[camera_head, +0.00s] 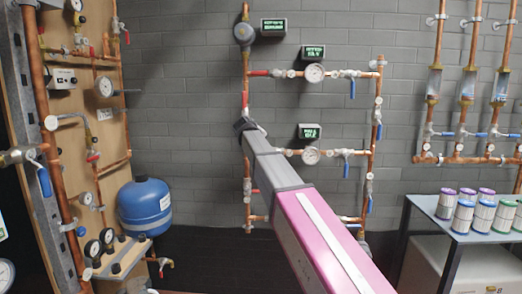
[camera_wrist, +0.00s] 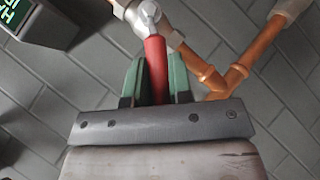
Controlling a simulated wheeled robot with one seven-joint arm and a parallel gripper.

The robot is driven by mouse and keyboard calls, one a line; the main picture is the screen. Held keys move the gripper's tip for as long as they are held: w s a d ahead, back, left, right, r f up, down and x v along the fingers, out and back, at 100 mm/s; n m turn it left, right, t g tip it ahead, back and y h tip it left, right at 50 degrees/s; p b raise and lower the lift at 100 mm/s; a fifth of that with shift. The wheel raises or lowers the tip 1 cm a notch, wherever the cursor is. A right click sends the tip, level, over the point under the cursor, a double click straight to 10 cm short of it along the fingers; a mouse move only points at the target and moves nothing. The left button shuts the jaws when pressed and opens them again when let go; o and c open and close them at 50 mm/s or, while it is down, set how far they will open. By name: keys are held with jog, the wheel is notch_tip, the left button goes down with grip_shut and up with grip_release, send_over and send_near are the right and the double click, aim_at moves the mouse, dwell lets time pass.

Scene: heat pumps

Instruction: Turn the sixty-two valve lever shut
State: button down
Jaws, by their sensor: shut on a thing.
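A valve with a red lever (camera_wrist: 156,68) is in the wrist view, with a silver pivot (camera_wrist: 150,14) at the top, on a fitting in the copper pipework. My gripper (camera_wrist: 155,78) is shut on this red lever, with one green finger on each side of it. In the head view my gripper (camera_head: 244,124) is at the left vertical copper pipe of the wall frame, and red (camera_head: 245,98) shows just above it. My arm hides part of the pipework behind it. I cannot read a sixty-two mark on the valve.
Gauges (camera_head: 314,73) and valves with blue levers (camera_head: 346,168) sit on the pipe frame right of my gripper. Dark display boxes (camera_head: 313,52) hang on the wall. A blue tank (camera_head: 146,206) stands left, and a table (camera_head: 420,203) with several canisters stands right.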

jog(key=d+r+m+y, duration=0.1)
jog(key=d+m+y, duration=0.1)
jog(key=y, duration=0.1)
jog(key=shift+s+d+r, duration=0.1)
jog(key=shift+d+r, duration=0.15)
jog(key=shift+r, duration=0.1)
jog(key=shift+d+r+m+y, duration=0.15)
jog(key=shift+d+m+y, duration=0.45)
jog(key=shift+y, duration=0.45)
jog(key=shift+d+r+m+y, duration=0.1)
jog(key=shift+d+m+y, duration=0.3)
jog(key=shift+d+y, duration=0.5)
jog(key=shift+a+y, duration=0.1)
jog(key=shift+y, duration=0.15)
jog(key=c, duration=1)
grip_release()
jog(key=shift+c, duration=0.2)
jog(key=v, duration=1)
jog(key=shift+s+r, duration=0.3)
